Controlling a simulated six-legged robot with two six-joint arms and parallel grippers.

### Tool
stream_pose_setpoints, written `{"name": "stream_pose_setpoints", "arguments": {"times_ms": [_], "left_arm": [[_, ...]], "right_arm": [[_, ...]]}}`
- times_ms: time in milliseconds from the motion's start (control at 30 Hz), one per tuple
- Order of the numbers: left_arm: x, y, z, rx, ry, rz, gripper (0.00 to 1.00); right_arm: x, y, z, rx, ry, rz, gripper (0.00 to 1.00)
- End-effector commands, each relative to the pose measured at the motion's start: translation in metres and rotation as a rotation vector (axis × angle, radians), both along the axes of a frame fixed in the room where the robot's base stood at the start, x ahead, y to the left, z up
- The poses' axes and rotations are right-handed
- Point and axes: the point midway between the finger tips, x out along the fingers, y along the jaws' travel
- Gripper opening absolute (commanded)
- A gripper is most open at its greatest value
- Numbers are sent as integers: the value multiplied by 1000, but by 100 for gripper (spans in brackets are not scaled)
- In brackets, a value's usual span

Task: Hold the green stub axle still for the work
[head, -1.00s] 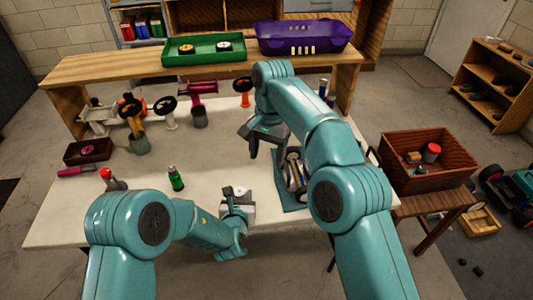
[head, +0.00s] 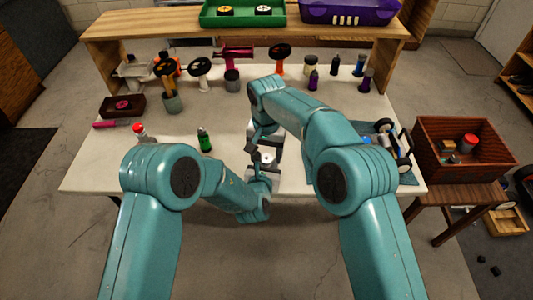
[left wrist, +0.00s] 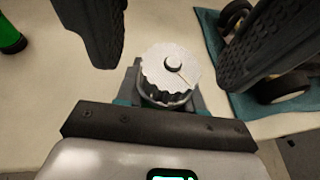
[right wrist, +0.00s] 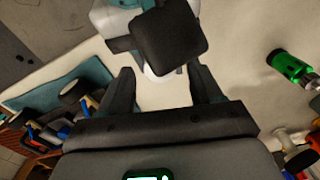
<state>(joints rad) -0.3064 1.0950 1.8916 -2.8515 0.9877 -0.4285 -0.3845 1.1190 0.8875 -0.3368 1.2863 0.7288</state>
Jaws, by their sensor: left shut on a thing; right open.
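My left gripper (head: 262,172) is shut low over the table's front edge. In the left wrist view a silver toothed round piece (left wrist: 170,72) with a small pin in its middle stands up at its jaws. My right gripper (right wrist: 162,84) is open just above. Its dark fingers flank the silver piece in the left wrist view, with room on both sides. In the right wrist view a dark block of the left gripper (right wrist: 168,38) covers part of the pale piece.
A teal mat (head: 408,180) with a wheeled chassis (head: 392,140) lies on the right. Several tools and stands line the table's back. A brown crate (head: 465,170) stands on a stool at right.

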Motion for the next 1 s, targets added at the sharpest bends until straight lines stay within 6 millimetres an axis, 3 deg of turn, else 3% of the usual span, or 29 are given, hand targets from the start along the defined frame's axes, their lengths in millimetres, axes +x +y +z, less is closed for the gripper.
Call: {"name": "stream_pose_setpoints", "arguments": {"times_ms": [367, 400, 567, 733, 1000], "left_arm": [[0, 0, 0, 0, -1, 0, 5], [0, 0, 0, 0, -1, 0, 5], [0, 0, 0, 0, -1, 0, 5], [0, 0, 0, 0, -1, 0, 5], [0, 0, 0, 0, 0, 0, 5]], "right_arm": [[0, 0, -10, 0, 0, 0, 64], [0, 0, -10, 0, 1, 0, 61], [0, 0, -10, 0, 0, 0, 9], [0, 0, -9, 0, 1, -26, 8], [0, 0, -9, -1, 1, -257, 8]]}}
